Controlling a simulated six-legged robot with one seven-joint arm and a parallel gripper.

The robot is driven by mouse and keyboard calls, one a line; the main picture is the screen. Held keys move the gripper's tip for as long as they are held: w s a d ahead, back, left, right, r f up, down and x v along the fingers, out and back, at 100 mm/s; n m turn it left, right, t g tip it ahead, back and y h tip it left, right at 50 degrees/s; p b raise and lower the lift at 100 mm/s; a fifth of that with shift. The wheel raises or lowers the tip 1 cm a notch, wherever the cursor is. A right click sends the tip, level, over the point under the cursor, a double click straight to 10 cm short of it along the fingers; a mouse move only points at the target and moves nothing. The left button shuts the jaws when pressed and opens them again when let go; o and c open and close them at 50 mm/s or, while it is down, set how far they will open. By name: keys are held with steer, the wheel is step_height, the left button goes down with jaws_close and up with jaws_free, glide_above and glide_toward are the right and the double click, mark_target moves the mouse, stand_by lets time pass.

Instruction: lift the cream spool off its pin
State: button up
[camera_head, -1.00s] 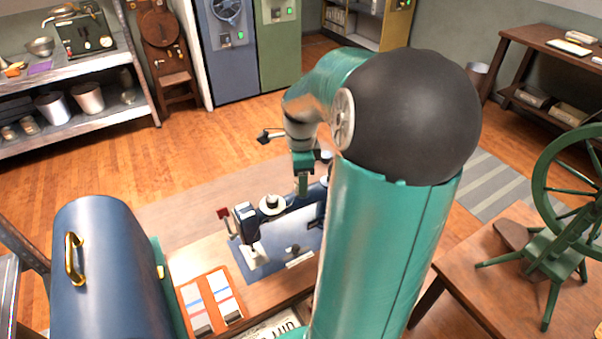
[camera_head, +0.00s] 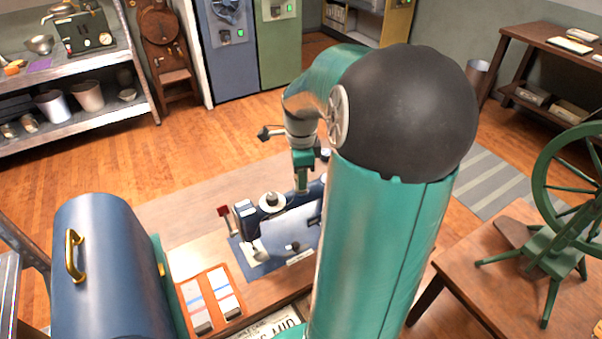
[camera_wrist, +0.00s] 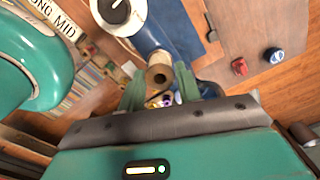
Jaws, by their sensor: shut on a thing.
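The cream spool (camera_wrist: 159,77) shows end-on in the wrist view, with a dark hole in its middle. My gripper (camera_wrist: 160,86) has one green finger on each side of it and is shut on it. In the head view my gripper (camera_head: 301,184) points down over the blue sewing machine (camera_head: 245,222); the spool cannot be made out there. The pin is hidden, so I cannot tell whether the spool is still on it. A white disc with a dark centre (camera_head: 272,202) sits on the machine, left of my gripper.
A blue case with a brass handle (camera_head: 105,265) stands left of the machine. An orange tray of cards (camera_head: 211,300) lies in front. A green spinning wheel (camera_head: 555,235) stands on a table at right. Small red (camera_wrist: 239,66) and blue (camera_wrist: 273,55) pieces lie at right in the wrist view.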

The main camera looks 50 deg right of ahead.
steer(key=shift+r, duration=3.35)
